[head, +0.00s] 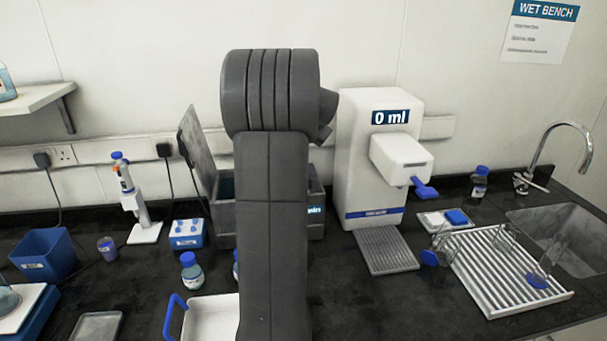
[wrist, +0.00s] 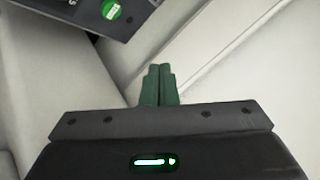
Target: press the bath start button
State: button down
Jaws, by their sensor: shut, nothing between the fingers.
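The bath (head: 226,232) is a dark grey box behind my arm in the head view, with its lid (head: 196,145) raised at the left. In the wrist view, a round green button (wrist: 112,10) with a pale label sits on a dark grey panel (wrist: 66,8) at the top left. My gripper (wrist: 159,72) is shut and empty, its green fingertips below and right of the button in the picture, apart from it. The head view does not show my gripper.
A white dispenser (head: 372,160) reading 0 ml stands right of the bath. A blue rack (head: 187,234), a capped bottle (head: 192,274) and a white tray with a blue handle (head: 205,322) are near the bath's left. A drying rack (head: 500,280) and sink lie at the right.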

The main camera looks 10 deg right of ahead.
notch_tip(320, 180, down, 8)
jog(key=b, duration=0.5)
jog(key=shift+f+b, duration=0.2)
jog(key=shift+b, duration=0.1)
jog(key=shift+f, duration=0.1)
dwell(1.5)
jog(key=shift+f+b, duration=0.3)
jog(key=shift+b, duration=0.05)
jog(key=shift+f+b, duration=0.35)
jog(key=shift+f, duration=0.1)
dwell(0.5)
dwell(0.3)
jog(key=shift+r+p, duration=0.65)
jog(key=shift+r, duration=0.2)
jog(key=shift+r+p, duration=1.8)
jog(key=shift+r, duration=0.8)
